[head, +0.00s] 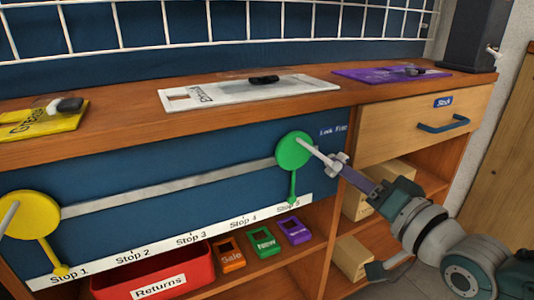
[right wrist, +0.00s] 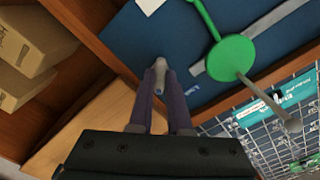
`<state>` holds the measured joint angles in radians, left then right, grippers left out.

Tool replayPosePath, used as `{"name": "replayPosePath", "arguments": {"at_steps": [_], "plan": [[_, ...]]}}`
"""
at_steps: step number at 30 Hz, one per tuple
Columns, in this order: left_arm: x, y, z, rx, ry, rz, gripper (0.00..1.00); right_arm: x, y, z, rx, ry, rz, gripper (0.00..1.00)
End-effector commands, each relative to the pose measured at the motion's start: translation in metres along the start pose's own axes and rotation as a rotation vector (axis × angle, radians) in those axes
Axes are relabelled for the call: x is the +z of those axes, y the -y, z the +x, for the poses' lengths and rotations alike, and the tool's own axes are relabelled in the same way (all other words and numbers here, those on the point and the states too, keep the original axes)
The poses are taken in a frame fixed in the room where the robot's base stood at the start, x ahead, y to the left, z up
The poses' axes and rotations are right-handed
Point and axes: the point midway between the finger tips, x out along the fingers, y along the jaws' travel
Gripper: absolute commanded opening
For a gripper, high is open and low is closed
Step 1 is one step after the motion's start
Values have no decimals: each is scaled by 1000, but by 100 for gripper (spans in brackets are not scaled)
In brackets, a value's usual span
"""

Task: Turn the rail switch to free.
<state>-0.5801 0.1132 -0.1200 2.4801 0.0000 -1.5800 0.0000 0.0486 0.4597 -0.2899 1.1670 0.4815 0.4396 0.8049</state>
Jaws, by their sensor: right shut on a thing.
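The blue front panel carries a small label (head: 333,130) that seems to read Lock and Free. Below it, a small grey switch knob (head: 337,160) stands out from the panel near its right edge. My right gripper (head: 347,172) reaches it from the lower right. In the right wrist view the two purple-grey fingers (right wrist: 160,90) are closed around the grey knob (right wrist: 158,70). Which way the switch points cannot be told. My left gripper is in neither view.
A green disc (head: 295,150) with a projecting rod sits just left of the switch on a grey rail (head: 170,187). A yellow disc (head: 30,214) is at the rail's left end. A drawer (head: 400,135) is to the right. A red Returns bin (head: 155,277) stands below.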

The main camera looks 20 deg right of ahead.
Motion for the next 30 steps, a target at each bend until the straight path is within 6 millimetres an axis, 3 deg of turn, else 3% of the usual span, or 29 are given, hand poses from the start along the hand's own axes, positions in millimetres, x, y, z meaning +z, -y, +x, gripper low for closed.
{"name": "replayPosePath", "arguments": {"at_steps": [15, 16, 23, 30], "plan": [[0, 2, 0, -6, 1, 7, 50, 0, 0, 0, 1, 1, 21, 0], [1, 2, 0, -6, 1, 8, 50, 0, 0, 0, 1, 1, 21, 18], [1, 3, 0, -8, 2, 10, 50, 0, 0, 0, 1, 1, 19, 44], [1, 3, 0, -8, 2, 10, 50, 0, 0, 0, 0, 0, 18, 46]]}}
